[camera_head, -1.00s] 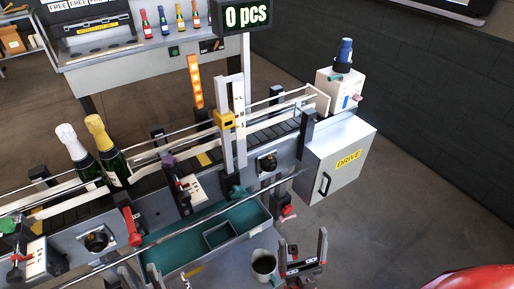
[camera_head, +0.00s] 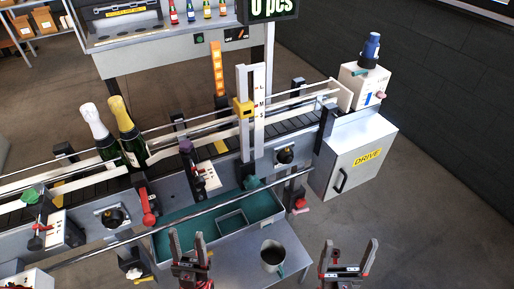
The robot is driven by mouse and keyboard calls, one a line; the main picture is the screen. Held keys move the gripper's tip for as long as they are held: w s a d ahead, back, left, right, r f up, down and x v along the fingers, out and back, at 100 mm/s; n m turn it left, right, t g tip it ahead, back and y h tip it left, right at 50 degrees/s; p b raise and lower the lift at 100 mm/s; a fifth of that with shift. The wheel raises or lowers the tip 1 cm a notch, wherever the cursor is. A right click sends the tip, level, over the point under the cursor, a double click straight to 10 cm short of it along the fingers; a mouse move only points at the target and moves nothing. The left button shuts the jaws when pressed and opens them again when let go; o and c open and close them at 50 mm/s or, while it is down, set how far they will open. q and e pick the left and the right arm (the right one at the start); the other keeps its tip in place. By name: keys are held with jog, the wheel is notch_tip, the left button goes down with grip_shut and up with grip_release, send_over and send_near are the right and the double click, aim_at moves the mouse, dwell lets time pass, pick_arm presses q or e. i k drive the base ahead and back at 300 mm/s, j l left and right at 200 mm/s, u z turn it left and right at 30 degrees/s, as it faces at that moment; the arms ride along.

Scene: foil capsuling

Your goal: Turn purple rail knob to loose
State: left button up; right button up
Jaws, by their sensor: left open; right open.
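The purple rail knob (camera_head: 185,146) sits on top of a dark post at the near side of the conveyor (camera_head: 280,127), above a white scale plate (camera_head: 207,177). Its turn position is too small to read. My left gripper (camera_head: 187,238) is open and empty, in front of the teal tray, below the knob in the picture and well apart from it. My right gripper (camera_head: 350,245) is open and empty at the lower right, farther from the knob. Nothing hides the knob.
Two bottles (camera_head: 129,135) stand on the conveyor left of the knob. A mug (camera_head: 271,255) stands between my grippers.

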aim_at(185, 146)
jog(key=i+l+u, duration=0.2)
jog(key=l+u, duration=0.15)
jog(key=l, duration=0.15)
jog(key=u, duration=1.7)
